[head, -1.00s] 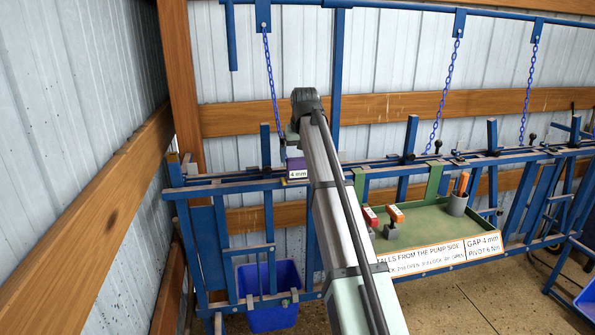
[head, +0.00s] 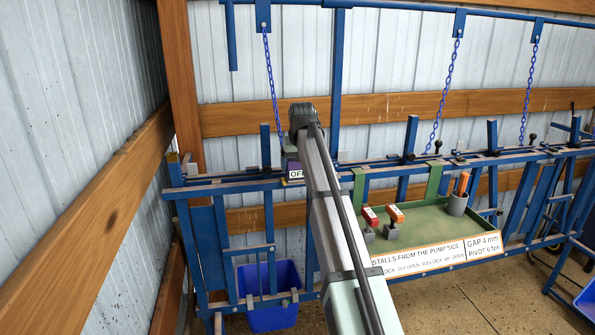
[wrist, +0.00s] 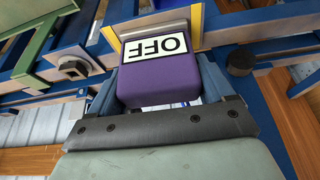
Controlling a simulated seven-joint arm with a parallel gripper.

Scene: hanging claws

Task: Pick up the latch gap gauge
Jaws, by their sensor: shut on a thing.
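My gripper (wrist: 160,92) is shut on the purple block, one blue-grey finger on each side. A yellowish bracket (wrist: 150,28) lies just beyond the block; I cannot tell whether they touch. In the head view my forearm hides part of the gripper.
A green tray (head: 425,228) at right holds two red-and-white-topped pieces (head: 395,215) and a grey cup (head: 457,204) with orange handles. A blue bin (head: 270,300) stands below. Blue rails (head: 230,187) and a hanging chain (head: 271,85) are close to my gripper.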

